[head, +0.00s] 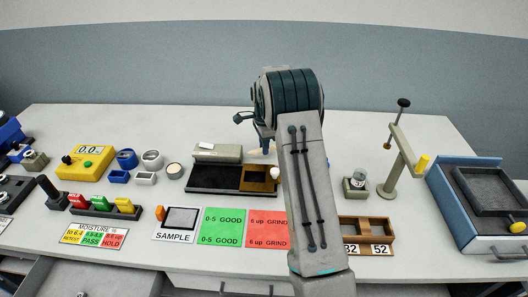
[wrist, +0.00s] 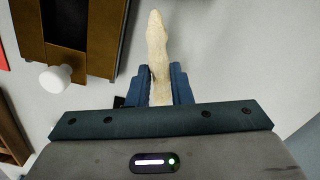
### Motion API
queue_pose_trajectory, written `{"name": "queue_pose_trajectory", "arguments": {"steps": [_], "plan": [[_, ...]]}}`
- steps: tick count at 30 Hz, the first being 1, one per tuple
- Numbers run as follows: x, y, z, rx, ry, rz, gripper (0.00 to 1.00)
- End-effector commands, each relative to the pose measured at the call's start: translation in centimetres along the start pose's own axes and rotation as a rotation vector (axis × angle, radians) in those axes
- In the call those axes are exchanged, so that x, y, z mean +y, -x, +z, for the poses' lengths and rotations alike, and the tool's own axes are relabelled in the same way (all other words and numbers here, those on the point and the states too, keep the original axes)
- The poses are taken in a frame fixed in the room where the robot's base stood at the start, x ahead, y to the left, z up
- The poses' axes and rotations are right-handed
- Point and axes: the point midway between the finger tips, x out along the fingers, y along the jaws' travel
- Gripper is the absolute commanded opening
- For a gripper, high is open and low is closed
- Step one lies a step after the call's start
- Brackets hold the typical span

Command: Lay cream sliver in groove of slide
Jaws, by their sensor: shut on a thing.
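My gripper (wrist: 160,72) is shut on the cream sliver (wrist: 157,40), a pale, knobbly strip that points forward from between the blue fingers. In the head view my arm hides most of the gripper, and the sliver's pale end (head: 254,151) shows beside it. A brown slide with a white knob (wrist: 55,78) lies to the left of the sliver in the wrist view, apart from it. In the head view the brown slide (head: 256,178) sits at the right end of a black tray (head: 212,180).
A grey-green box (head: 217,153) stands behind the tray. Green (head: 222,227) and red (head: 267,229) cards lie in front.

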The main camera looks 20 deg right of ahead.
Motion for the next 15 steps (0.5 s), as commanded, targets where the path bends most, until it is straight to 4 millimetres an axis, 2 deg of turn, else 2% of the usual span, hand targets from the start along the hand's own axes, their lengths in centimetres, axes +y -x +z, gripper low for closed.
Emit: {"name": "queue_pose_trajectory", "arguments": {"steps": [7,15], "plan": [[0.1,-3.2,0.0,-0.001,-0.001,0.003,0.00],[0.1,-3.6,0.0,0.000,-0.001,0.000,0.00]]}}
